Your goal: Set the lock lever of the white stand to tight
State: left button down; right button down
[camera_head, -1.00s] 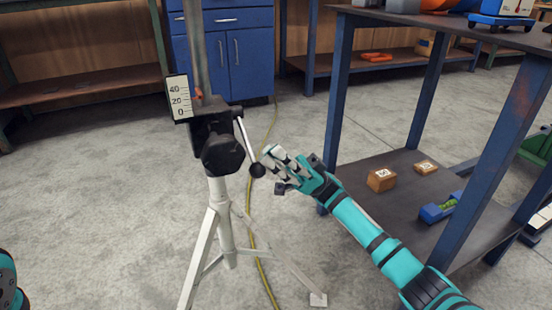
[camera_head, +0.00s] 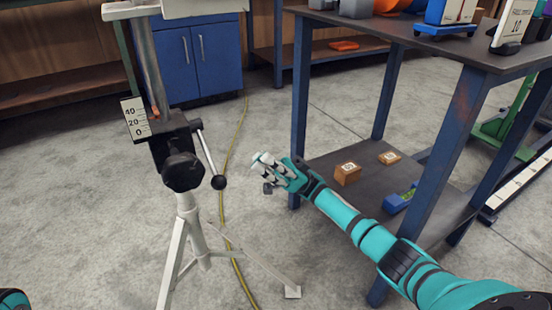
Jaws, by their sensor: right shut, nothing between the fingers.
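The white stand (camera_head: 193,222) stands on tripod legs at the left of the head view. A black clamp head (camera_head: 183,171) sits on top of it. The lock lever (camera_head: 208,152) is a thin metal rod ending in a black ball knob (camera_head: 219,183); it slants down to the right from the clamp. A scale plate (camera_head: 134,119) marked 0, 20, 40 is beside the upright post. My right gripper (camera_head: 260,172) is shut and empty, to the right of the knob and apart from it. My left gripper is out of view; only a bit of my left arm shows at the lower left.
A blue-framed table (camera_head: 458,55) stands at the right, with two small boxes (camera_head: 347,173) and a blue item (camera_head: 399,202) on its lower shelf. A yellow hose (camera_head: 223,205) runs along the floor behind the stand. A blue cabinet (camera_head: 205,58) is at the back.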

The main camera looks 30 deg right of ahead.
jog(key=v, duration=0.3)
jog(key=shift+d+f, duration=0.25)
jog(key=shift+d, duration=0.05)
